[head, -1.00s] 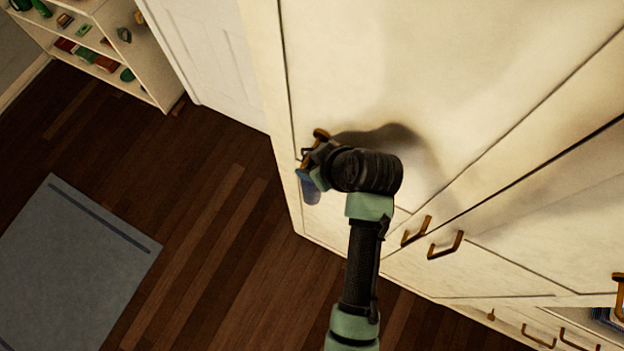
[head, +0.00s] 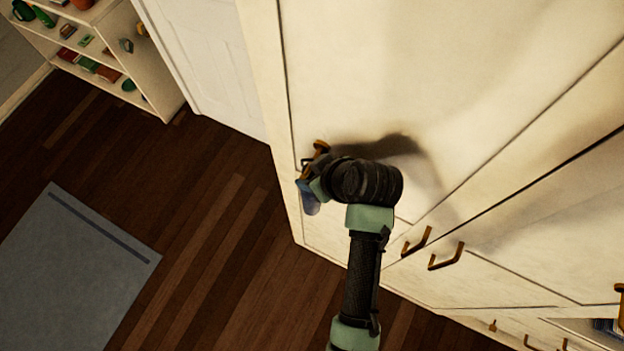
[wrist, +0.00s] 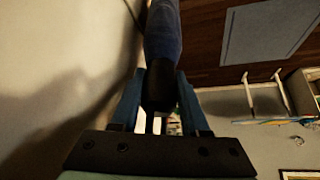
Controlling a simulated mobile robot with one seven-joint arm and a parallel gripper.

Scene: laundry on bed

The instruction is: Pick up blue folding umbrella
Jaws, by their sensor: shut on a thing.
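The blue folding umbrella (head: 310,200) shows at the side of the cream cabinet, just below a brass-coloured hook (head: 321,146). My gripper (head: 313,181) is at its upper part, close to the cabinet face. In the wrist view the umbrella's blue body (wrist: 163,32) extends away from my gripper (wrist: 159,88), and its dark end sits between the two fingers. The gripper is shut on it. My wrist hides part of the umbrella in the head view, so I cannot tell whether it still touches the hook.
The cream cabinet (head: 400,80) with brass handles (head: 446,257) stands close on the right. A white door (head: 205,65) and a shelf unit (head: 150,75) with small items are at the back left. A grey-blue rug (head: 75,270) lies on the open wood floor.

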